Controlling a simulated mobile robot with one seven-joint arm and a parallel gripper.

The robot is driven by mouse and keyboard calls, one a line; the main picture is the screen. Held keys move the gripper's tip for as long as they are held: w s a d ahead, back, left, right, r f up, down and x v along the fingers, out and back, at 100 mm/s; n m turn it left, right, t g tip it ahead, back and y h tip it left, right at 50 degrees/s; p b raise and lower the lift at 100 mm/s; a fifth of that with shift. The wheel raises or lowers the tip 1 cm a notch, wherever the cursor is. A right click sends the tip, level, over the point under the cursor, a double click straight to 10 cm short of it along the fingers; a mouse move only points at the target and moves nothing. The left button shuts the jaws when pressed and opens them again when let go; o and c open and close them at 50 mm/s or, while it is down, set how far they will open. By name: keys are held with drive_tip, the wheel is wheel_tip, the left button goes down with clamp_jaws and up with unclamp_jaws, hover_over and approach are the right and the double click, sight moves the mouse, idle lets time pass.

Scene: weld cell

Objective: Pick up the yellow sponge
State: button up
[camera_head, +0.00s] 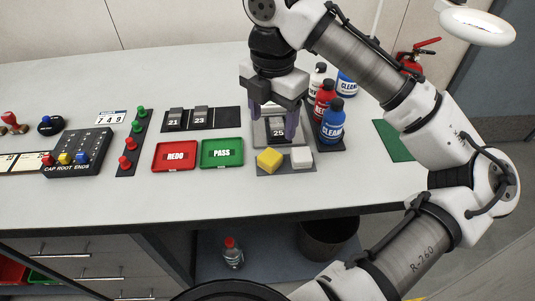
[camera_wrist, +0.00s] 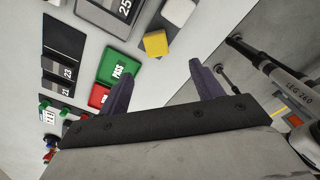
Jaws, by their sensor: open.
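The yellow sponge (camera_head: 269,159) is a small block on the left part of a dark grey mat (camera_head: 285,171) near the table's front edge. A white block (camera_head: 302,157) sits beside it on the right. My gripper (camera_head: 272,131) is open, pointing down, above and behind the sponge, in front of the plate marked 25. Nothing shows between its fingers. In the wrist view the sponge (camera_wrist: 156,43) lies beyond the fingertips of my gripper (camera_wrist: 165,78), apart from them. The white block (camera_wrist: 178,12) shows above it.
Red REDO (camera_head: 175,155) and green PASS (camera_head: 222,153) trays lie left of the mat. Red and blue bottles, including a blue one (camera_head: 332,122), stand close on the right. The plate marked 25 (camera_head: 278,140) is behind the sponge. Bare table lies in front of the trays.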

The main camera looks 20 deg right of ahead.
hover_over(270, 156)
drive_tip(key=f, duration=0.6)
drive_tip(key=shift+s, duration=0.35)
drive_tip(key=shift+w+f+p, duration=0.2)
drive_tip(key=shift+f+p, duration=0.05)
drive_tip(key=shift+f, duration=1.05)
drive_tip(key=shift+w+f+p, duration=0.2)
drive_tip(key=shift+f, duration=1.05)
drive_tip(key=c, duration=1.1)
wheel_tip(270, 156, up, 10)
drive_tip(key=shift+r+b, duration=0.1)
drive_tip(key=shift+b, duration=0.2)
drive_tip(key=shift+c, duration=0.2)
drive_tip(key=o, duration=0.5)
drive_tip(key=c, duration=0.3)
drive_tip(key=shift+c, duration=0.2)
drive_tip(key=shift+w, duration=0.1)
